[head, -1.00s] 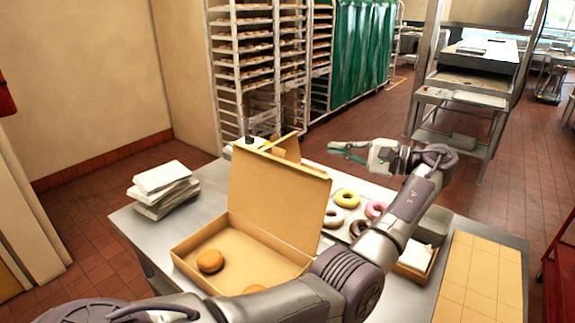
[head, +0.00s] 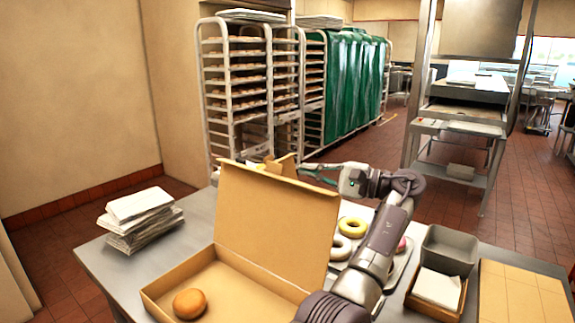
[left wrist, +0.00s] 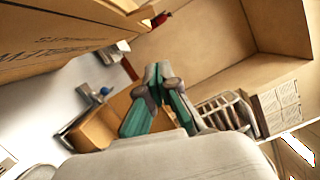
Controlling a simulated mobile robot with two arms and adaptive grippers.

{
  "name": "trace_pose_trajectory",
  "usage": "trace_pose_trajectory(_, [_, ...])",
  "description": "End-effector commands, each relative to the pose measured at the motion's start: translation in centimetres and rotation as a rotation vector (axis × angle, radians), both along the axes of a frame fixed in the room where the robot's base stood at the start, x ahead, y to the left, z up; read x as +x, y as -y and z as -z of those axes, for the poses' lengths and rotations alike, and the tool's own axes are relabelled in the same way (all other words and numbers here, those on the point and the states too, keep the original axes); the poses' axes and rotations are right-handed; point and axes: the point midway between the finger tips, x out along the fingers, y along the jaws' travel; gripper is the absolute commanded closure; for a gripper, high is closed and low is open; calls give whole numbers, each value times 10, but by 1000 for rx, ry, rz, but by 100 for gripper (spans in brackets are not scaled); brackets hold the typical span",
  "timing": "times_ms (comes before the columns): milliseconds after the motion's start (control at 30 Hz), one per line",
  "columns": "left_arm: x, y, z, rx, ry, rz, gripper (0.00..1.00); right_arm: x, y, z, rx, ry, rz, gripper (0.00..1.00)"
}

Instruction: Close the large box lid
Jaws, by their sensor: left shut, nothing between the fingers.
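The large cardboard box (head: 163,290) stands on the metal table with its lid (head: 270,222) raised, leaning back. A round brown bun (head: 190,303) lies inside it. My left gripper (head: 303,170) is behind the lid, near its upper right corner, with its green fingers pointing left. In the left wrist view the fingers (left wrist: 154,72) meet at their tips, with nothing between them. A large cardboard panel with upside-down lettering (left wrist: 60,45) fills the upper left there; I cannot tell whether the gripper touches it. My right gripper is not in view.
Doughnuts (head: 352,226) lie on a tray behind the box, partly hidden by my arm. A smaller carton (head: 283,165) stands behind the lid. Stacked white packets (head: 138,215) are at left; a grey bin (head: 448,250) and a flat cardboard sheet (head: 520,295) are at right.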

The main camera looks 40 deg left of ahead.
Motion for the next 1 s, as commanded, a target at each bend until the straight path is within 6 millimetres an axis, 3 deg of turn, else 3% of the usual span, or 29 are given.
trace_pose_trajectory(133, [-12, -32, -5, 0, 1, -3, 100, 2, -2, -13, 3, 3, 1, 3])
trace_pose_trajectory(500, [-46, -26, -11, -1, -1, 2, 100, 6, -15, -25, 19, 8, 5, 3])
trace_pose_trajectory(1000, [-50, -27, -12, 0, 2, 2, 100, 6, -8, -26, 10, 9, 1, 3])
